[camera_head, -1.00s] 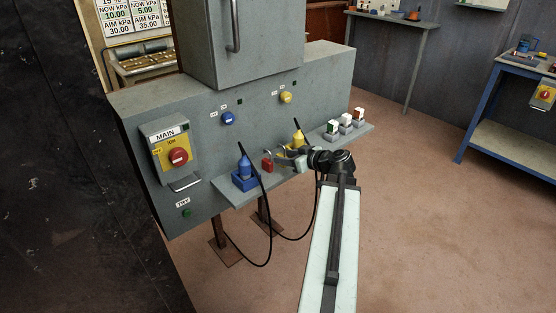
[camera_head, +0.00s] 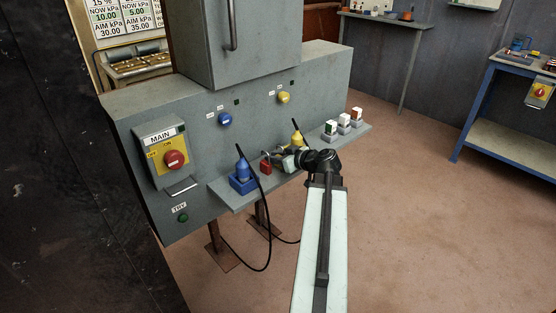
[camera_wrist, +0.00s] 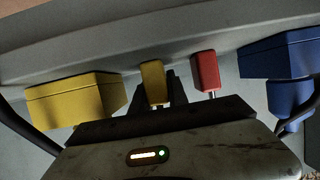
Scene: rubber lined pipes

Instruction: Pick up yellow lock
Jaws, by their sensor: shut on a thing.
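The yellow lock (camera_wrist: 153,80) sits between the fingers of my gripper (camera_wrist: 156,90) in the wrist view. My gripper is shut on it. In the head view my gripper (camera_head: 281,160) is at the grey shelf (camera_head: 235,196), and I cannot make out the yellow lock clearly behind it. A red lock (camera_wrist: 206,70) is close to the right of the yellow one in the wrist view. The red lock also shows in the head view (camera_head: 265,168), just left of my gripper. I cannot tell whether the yellow lock touches the shelf.
A blue plug on its base (camera_head: 243,183) stands left of the red lock. A yellow plug (camera_head: 297,138) stands behind my gripper, and its yellow base shows in the wrist view (camera_wrist: 72,102). Black cables hang below the shelf. Small white-topped blocks (camera_head: 344,121) stand at the shelf's right.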

